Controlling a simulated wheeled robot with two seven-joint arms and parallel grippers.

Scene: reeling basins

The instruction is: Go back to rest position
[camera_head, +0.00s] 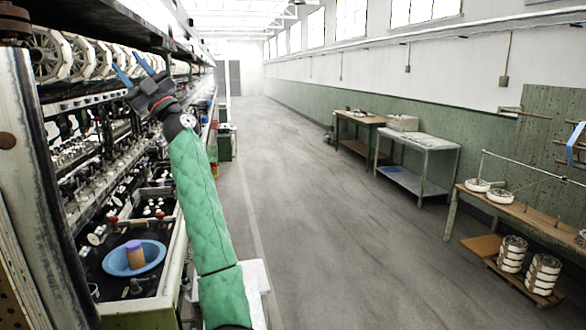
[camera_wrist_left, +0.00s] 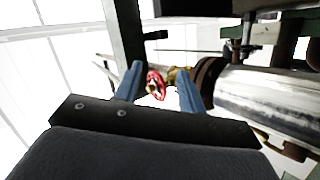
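My left gripper (camera_head: 134,69) is raised at the end of my green-sleeved left arm, beside the upper part of the reeling machine (camera_head: 60,200). Its two blue fingers are spread apart with nothing between them. In the left wrist view the open fingers (camera_wrist_left: 158,82) show with a red valve-like wheel (camera_wrist_left: 156,85) and brassy fitting behind the gap; I cannot tell how far off they are. My right gripper is not in view.
A blue bowl (camera_head: 118,262) with an orange-brown cylinder (camera_head: 134,253) sits in the machine's basin at lower left. White reels (camera_head: 48,55) line the machine's top. The aisle floor (camera_head: 320,220) is clear. Tables (camera_head: 419,148) and a bench (camera_head: 530,215) stand along the right wall.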

